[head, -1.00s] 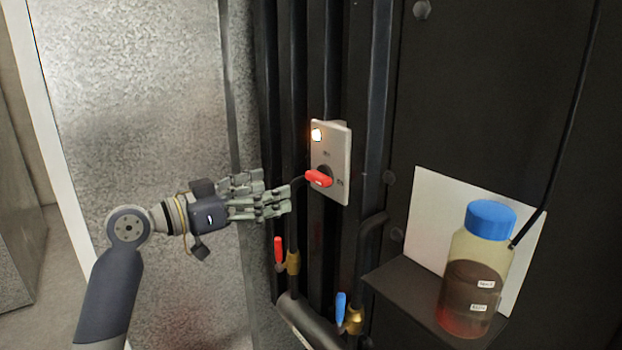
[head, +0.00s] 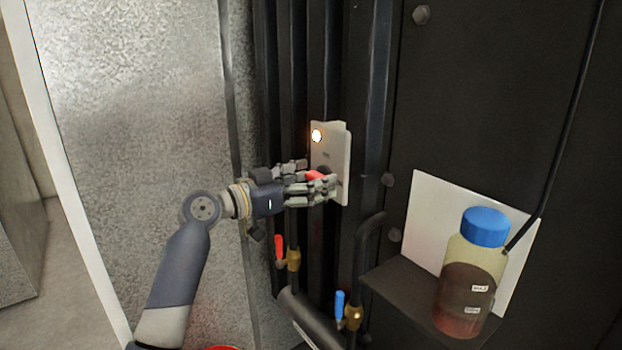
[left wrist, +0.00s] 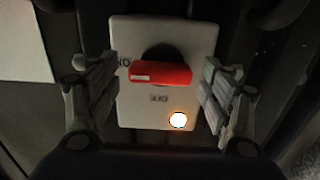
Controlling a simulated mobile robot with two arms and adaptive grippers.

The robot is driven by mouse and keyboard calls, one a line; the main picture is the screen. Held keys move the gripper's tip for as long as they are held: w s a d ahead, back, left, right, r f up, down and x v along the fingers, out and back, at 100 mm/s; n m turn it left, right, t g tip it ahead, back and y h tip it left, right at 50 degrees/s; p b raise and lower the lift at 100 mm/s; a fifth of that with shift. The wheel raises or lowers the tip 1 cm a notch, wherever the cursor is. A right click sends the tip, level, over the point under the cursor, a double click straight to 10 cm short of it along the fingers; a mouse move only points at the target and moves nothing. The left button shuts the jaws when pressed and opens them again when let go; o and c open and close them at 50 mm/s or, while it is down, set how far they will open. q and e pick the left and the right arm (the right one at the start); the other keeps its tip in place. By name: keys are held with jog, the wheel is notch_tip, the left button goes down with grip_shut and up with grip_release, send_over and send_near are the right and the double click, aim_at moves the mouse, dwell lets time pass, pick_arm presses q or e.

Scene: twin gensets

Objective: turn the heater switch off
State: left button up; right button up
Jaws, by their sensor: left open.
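The heater switch is a red rotary handle (head: 314,176) on a pale plate (head: 329,147) fixed to the dark ribbed wall. An amber lamp (head: 316,135) glows at the plate's upper left. In the left wrist view the red handle (left wrist: 160,73) lies across the plate (left wrist: 150,33), with one end by partly hidden lettering and another label below it. My left gripper (head: 325,188) is at the plate, its fingers partly covering the handle in the head view. In the wrist view its open fingers (left wrist: 160,90) stand on either side of the handle, apart from it. My right gripper is not in view.
Below are a red-handled valve (head: 279,248) and a blue-handled valve (head: 340,305) on pipes. At right a blue-capped bottle (head: 474,275) of dark liquid stands on a black shelf (head: 392,290). A grey metal panel (head: 130,130) is at left.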

pick_arm(q)
jog(key=c, duration=1.1)
jog(key=shift+o, duration=0.2)
jog(key=shift+n, duration=0.4)
jog(key=n+p, duration=0.1)
jog(key=n, duration=0.1)
jog(key=n+p, duration=0.1)
jog(key=n, duration=0.1)
jog(key=shift+w+a+r+n, duration=0.1)
jog(key=shift+r+n, duration=0.05)
jog(key=shift+n, duration=0.15)
jog(key=n+p, duration=0.2)
jog(key=n, duration=0.2)
jog(key=shift+n+p, duration=0.3)
jog(key=shift+p, duration=0.05)
jog(key=n+p, duration=0.4)
jog(key=n, duration=0.1)
jog(key=shift+w+a+n, duration=0.1)
jog(key=shift+n, duration=0.3)
jog(key=shift+f+n+p, duration=0.2)
jog(key=shift+n+p, duration=0.4)
jog(key=shift+n, duration=0.4)
jog(key=o, duration=1.1)
jog(key=shift+f, duration=0.1)
jog(key=shift+c, duration=0.2)
